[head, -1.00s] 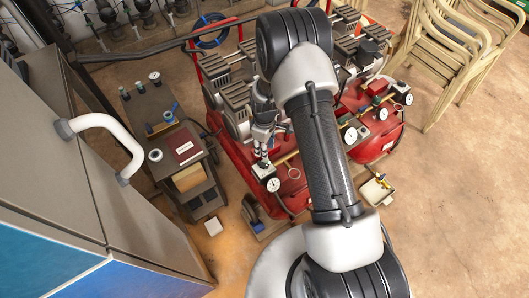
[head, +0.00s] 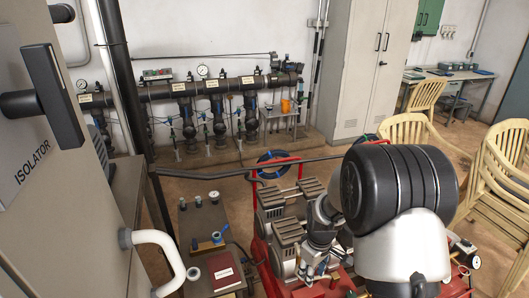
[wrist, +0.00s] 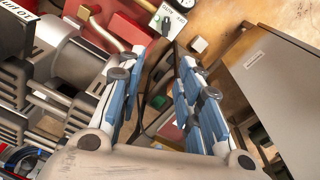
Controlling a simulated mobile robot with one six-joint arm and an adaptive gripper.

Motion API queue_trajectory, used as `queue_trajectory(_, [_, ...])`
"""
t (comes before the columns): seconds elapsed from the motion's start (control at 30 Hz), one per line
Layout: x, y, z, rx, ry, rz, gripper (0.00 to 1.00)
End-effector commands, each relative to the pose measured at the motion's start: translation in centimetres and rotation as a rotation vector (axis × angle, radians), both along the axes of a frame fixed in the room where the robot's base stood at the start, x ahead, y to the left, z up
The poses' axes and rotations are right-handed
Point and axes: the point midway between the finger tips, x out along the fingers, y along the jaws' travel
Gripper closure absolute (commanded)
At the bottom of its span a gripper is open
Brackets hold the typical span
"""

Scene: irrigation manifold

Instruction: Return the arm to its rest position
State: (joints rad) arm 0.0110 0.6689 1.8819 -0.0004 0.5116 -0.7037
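My arm (head: 398,205) reaches across the lower right of the head view, over the red compressor (head: 262,258). My gripper (head: 318,268) points down beside the compressor's grey motors, low in the head view. In the wrist view my gripper (wrist: 163,62) shows two fingers with blue pads, standing apart with nothing held between them. Beyond the fingers are a pressure gauge (wrist: 168,5), a small plate with a black switch (wrist: 168,22) and red tank surface. Whether the fingertips touch anything cannot be told.
A grey cabinet marked ISOLATOR (head: 25,165) with a white handle stands close at left. A cart (head: 205,240) carries fittings and a red book (head: 226,274). The pipe manifold (head: 215,90) runs along the back wall. Beige chairs (head: 500,190) stand at right.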

Motion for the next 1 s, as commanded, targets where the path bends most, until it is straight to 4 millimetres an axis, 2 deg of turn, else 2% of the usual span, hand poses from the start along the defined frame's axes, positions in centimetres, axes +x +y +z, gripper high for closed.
queue_trajectory(0.03, [-0.5,0.0,3.3,0.002,-0.026,-0.035,0.68])
queue_trajectory(0.2, [-3.8,0.1,11.6,0.019,-0.085,-0.16,0.68])
queue_trajectory(0.4, [-9.5,0.3,19.1,0.047,-0.153,-0.307,0.68])
queue_trajectory(0.5, [-12.8,0.3,22.0,0.064,-0.188,-0.379,0.68])
queue_trajectory(0.63, [-17.3,0.4,24.6,0.092,-0.231,-0.472,0.68])
queue_trajectory(0.8, [-22.8,0.4,26.1,0.13,-0.28,-0.582,0.68])
queue_trajectory(0.9, [-25.0,0.4,26.3,0.149,-0.3,-0.631,0.68])
queue_trajectory(1.0, [-26.4,0.4,26.3,0.161,-0.311,-0.661,0.68])
